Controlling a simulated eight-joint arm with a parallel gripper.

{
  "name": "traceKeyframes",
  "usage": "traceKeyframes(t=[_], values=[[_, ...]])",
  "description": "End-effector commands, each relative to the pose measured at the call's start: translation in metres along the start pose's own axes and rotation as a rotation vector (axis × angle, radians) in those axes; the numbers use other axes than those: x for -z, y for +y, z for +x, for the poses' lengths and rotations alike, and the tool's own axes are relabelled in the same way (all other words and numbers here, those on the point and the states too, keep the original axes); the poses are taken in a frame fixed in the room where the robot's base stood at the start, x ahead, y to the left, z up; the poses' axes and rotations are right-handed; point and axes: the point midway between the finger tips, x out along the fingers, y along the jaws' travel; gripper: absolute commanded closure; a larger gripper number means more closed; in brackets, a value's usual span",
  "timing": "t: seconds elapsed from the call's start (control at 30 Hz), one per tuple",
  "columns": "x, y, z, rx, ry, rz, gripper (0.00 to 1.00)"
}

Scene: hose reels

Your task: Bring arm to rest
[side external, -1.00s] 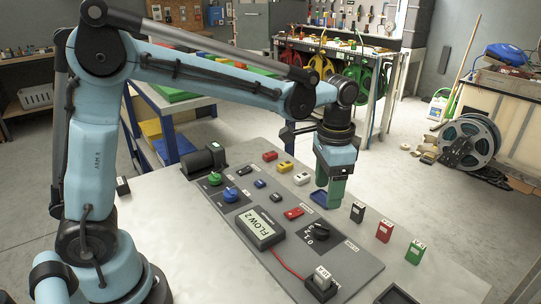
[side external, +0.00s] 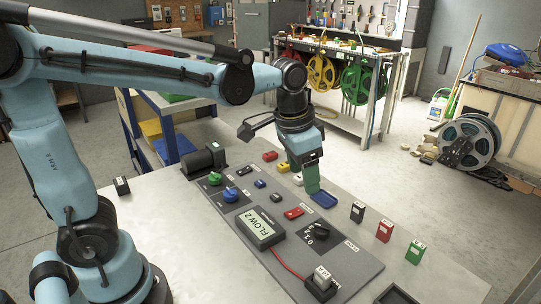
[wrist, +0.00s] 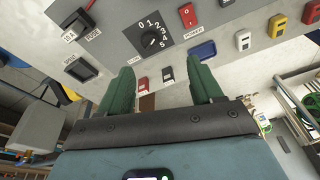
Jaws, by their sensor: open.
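My gripper (side external: 311,180) has green fingers and hangs over the grey control panel (side external: 330,266), near the blue tray-like piece (side external: 323,199). In the wrist view my gripper (wrist: 163,92) shows its two fingers spread apart with nothing between them. The panel's black rotary knob (side external: 318,231) and a red switch (side external: 293,213) lie in front of the gripper. The wrist view also shows the numbered knob (wrist: 150,40) beyond the fingers. In the side view one finger largely hides the other.
Black (side external: 357,212), red (side external: 384,230) and green (side external: 415,251) blocks stand at right. Hose reels (side external: 322,72) hang at the back bench.

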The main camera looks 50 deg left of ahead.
Motion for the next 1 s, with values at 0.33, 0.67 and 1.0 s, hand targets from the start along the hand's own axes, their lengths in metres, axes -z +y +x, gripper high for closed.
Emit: traceKeyframes(t=[0.33,0.67,1.0], values=[[-0.061,-0.013,-0.006,0.057,0.249,-0.186,0.35],[-0.089,-0.018,0.004,0.084,0.391,-0.282,0.35],[-0.091,-0.018,0.005,0.085,0.398,-0.287,0.35]])
